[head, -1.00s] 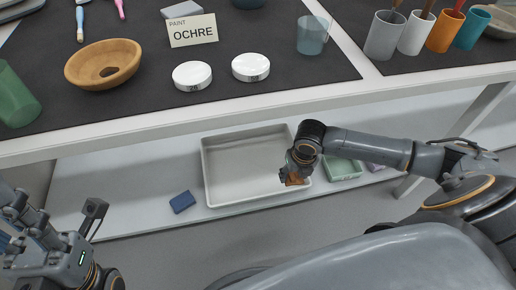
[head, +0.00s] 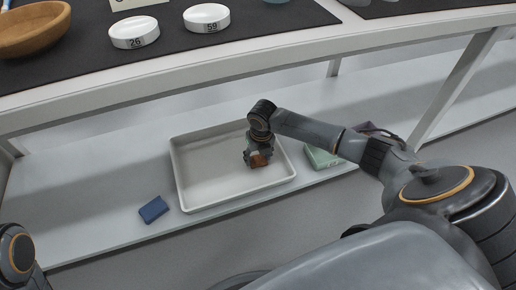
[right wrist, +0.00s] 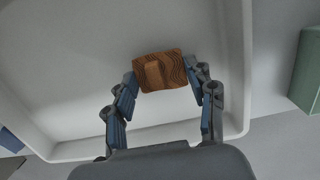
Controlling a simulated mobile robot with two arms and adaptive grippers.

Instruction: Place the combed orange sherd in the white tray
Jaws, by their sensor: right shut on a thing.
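The combed orange sherd (head: 262,160) is held by my right gripper (head: 258,161), over the right part of the white tray (head: 235,195). The right wrist view shows the sherd (right wrist: 158,72) with dark wavy lines, between the two blue-padded fingers of the right gripper (right wrist: 160,80). Pale tray floor (right wrist: 60,65) lies behind it. I cannot tell whether the sherd touches the floor. The rest of the tray is empty. The left gripper is out of view.
The tray stands on a low shelf (head: 80,200) under a worktop edge (head: 200,82). A blue block (head: 153,209) lies left of the tray, a green box (head: 322,157) right of it. A wooden bowl (head: 35,30) and white numbered dishes stand above.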

